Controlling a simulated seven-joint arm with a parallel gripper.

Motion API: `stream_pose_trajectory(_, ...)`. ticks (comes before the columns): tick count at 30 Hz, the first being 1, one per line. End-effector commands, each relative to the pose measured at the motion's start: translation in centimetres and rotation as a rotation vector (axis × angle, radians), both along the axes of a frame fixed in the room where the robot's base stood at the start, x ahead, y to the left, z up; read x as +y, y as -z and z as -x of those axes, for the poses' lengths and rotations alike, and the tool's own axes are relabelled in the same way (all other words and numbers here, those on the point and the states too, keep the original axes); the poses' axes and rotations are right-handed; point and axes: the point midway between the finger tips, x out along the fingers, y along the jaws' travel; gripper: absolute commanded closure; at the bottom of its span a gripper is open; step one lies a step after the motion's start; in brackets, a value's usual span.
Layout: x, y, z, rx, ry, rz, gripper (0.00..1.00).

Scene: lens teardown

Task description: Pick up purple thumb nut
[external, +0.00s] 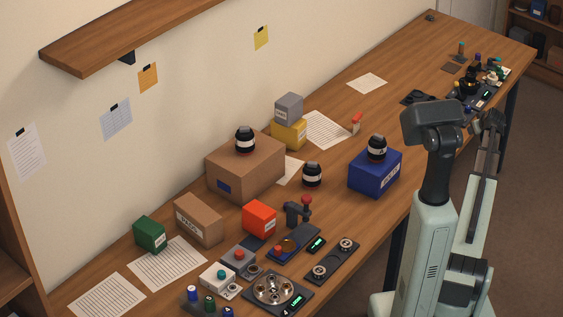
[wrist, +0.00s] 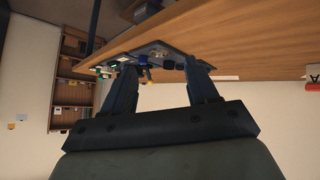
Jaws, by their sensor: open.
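My gripper (wrist: 161,78) is open and empty in the wrist view, its two dark fingers spread apart. It also shows in the external view (external: 490,122), beside the far right end of the bench. Beyond the fingers in the wrist view is a dark board (wrist: 160,52) with several small parts, including a blue-purple one (wrist: 143,59). In the external view a small purple-topped part (external: 478,57) stands near the far board. Both are too small for me to tell which is the purple thumb nut. My gripper appears apart from these parts.
The far board (external: 487,88) is crowded with parts. A dark plate (external: 418,98) lies left of my gripper. A blue box (external: 375,173) with a lens (external: 376,149) on top stands nearer on the bench. The bench has free room around the paper sheet (external: 367,83).

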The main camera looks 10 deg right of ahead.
Motion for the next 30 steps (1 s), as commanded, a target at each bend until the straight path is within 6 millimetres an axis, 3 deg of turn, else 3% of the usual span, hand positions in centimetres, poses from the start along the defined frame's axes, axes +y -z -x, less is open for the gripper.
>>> stream_pose_trajectory(4,2.8,-3.4,-1.9,-0.013,-0.053,0.012,0.41)
stream_pose_trajectory(11,10.6,-4.5,-3.7,0.044,-0.157,-0.002,0.41)
stream_pose_trajectory(20,24.5,-4.1,-4.4,0.180,-0.316,-0.019,0.41)
stream_pose_trajectory(30,39.7,-3.8,-1.9,0.346,-0.477,-0.005,0.41)
